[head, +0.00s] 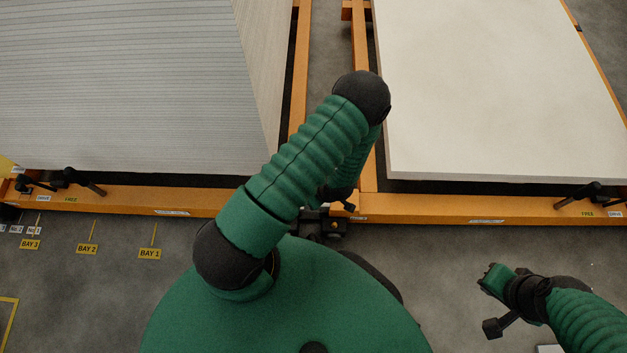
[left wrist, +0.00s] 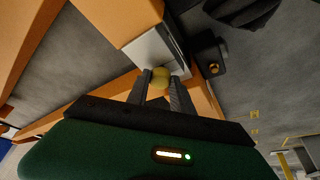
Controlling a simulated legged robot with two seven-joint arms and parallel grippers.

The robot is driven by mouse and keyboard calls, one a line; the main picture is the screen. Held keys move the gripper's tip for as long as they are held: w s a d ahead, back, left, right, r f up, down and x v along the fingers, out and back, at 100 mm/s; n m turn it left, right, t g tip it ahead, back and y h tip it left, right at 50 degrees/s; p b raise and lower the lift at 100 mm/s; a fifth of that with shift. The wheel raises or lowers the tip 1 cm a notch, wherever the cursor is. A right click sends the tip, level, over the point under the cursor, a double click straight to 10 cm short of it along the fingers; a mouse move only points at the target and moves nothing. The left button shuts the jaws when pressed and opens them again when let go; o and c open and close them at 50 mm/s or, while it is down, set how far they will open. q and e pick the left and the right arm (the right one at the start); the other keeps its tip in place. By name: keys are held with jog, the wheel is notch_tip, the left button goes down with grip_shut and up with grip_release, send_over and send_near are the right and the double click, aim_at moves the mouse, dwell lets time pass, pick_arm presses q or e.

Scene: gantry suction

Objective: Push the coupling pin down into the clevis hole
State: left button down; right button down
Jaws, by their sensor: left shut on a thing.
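The coupling pin shows as a round yellow knob (left wrist: 161,77) in the left wrist view. My left gripper (left wrist: 161,84) is shut on it, one dark finger on each side. The knob sits in front of a pale grey metal block (left wrist: 152,48) at the end of an orange beam, perhaps the clevis. The pin's shank and the hole are hidden, so I cannot tell how deep the pin is. In the head view my left arm hides most of this spot; a dark coupling (head: 318,224) shows beside it. My right gripper (head: 493,281) is over the floor at lower right, its jaws unclear.
Two orange cart frames (head: 440,210) meet near the coupling. A tall grey stack (head: 120,90) stands on the left one and a pale slab stack (head: 490,90) on the right. Dark levers (head: 84,182) stick out from the frames. The floor in front is mostly clear.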

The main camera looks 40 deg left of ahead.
pick_arm(q)
jog(key=c, duration=1)
grip_release()
jog(key=shift+c, duration=0.2)
jog(key=p+v, duration=1)
jog(key=v, duration=0.6)
jog(key=shift+r+p, duration=0.35)
jog(key=shift+p, duration=0.05)
